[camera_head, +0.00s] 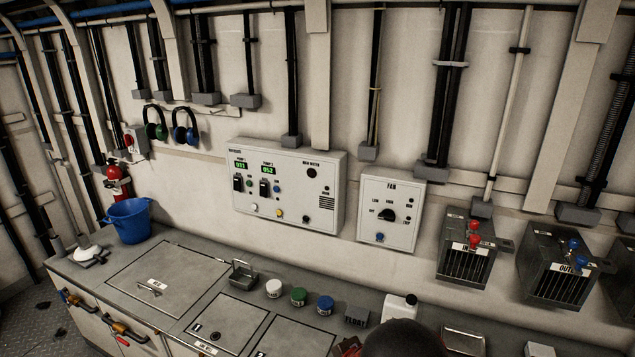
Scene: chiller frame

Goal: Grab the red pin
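No pin shape shows clearly. A small red piece (122,341) hangs by the lower orange-brown handle (128,330) on the cabinet front at the lower left; it is too small to tell whether it is the pin. Another red bit (347,347) shows at the bottom edge, partly hidden beside a dark rounded shape (405,340) that may be part of my arm. Two red knobs (474,232) sit on top of a grilled box at the right. My gripper's fingers do not show.
The grey counter (190,245) has hatches with small handles. A blue bucket (129,220), a metal tray (243,273), white, green and blue-lidded jars (299,297) and a white canister (399,307) stand on it. Control panels (285,185) hang on the wall behind.

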